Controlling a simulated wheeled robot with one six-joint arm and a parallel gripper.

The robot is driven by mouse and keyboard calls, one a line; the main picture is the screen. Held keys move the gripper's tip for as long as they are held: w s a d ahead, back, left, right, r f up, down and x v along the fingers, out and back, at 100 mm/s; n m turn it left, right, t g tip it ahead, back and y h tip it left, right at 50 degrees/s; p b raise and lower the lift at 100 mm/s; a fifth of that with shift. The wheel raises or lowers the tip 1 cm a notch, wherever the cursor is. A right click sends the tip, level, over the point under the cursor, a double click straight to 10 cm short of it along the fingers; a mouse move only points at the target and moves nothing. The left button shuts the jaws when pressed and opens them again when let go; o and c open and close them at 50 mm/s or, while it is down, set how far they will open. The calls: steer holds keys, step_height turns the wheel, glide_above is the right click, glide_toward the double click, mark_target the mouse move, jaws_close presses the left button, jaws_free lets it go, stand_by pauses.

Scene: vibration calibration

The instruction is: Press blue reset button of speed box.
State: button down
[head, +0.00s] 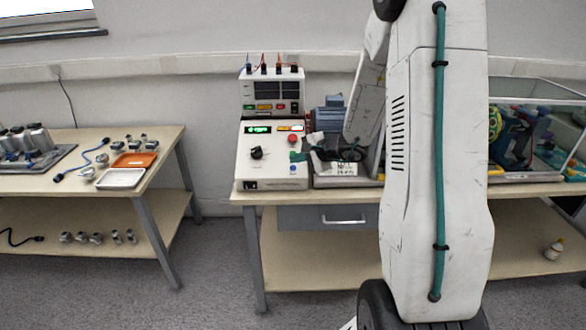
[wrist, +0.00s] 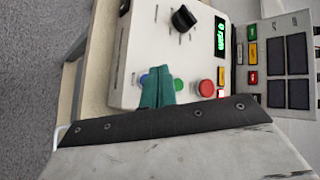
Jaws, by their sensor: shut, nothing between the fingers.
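The speed box (head: 265,170) is a white sloped box on the right-hand table, with a green lit display (head: 258,129) and a black knob (head: 256,152). Its blue button (head: 293,168) sits low on the right of the panel, below the red button (head: 293,139). My gripper (head: 296,157) is shut and empty, its teal fingers over the panel's right side. In the wrist view the teal fingertips (wrist: 158,74) lie between the blue button (wrist: 145,79) and the green button (wrist: 178,84), partly covering both. I cannot tell whether they touch the panel.
A meter unit (head: 271,95) with several plugs stands behind the box. A blue machine (head: 330,115) stands to its right, partly behind my arm. A clear-walled case (head: 540,125) stands farther right. The left table (head: 150,170) holds trays and small parts, with a floor gap between the tables.

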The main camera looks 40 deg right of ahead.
steer(key=shift+w+d+f, duration=0.2)
steer(key=shift+w+f, duration=0.1)
steer(key=shift+f, duration=0.45)
steer(key=shift+f, duration=0.1)
stand_by(1.5)
steer(key=shift+w+d+f, duration=0.1)
steer(key=shift+w+f, duration=0.05)
steer(key=shift+f, duration=0.15)
steer(key=shift+w+d+f, duration=0.1)
steer(key=shift+f, duration=0.25)
stand_by(0.6)
steer(key=shift+r, duration=0.1)
steer(key=shift+s+a+r, duration=0.2)
steer(key=shift+s+r, duration=0.1)
steer(key=shift+r, duration=0.35)
steer(key=r, duration=0.1)
steer(key=s+r, duration=0.1)
steer(key=r, duration=0.1)
steer(key=a+r, duration=0.1)
steer(key=shift+s+a+r, duration=0.1)
steer(key=shift+s+r, duration=0.15)
steer(key=shift+s, duration=0.1)
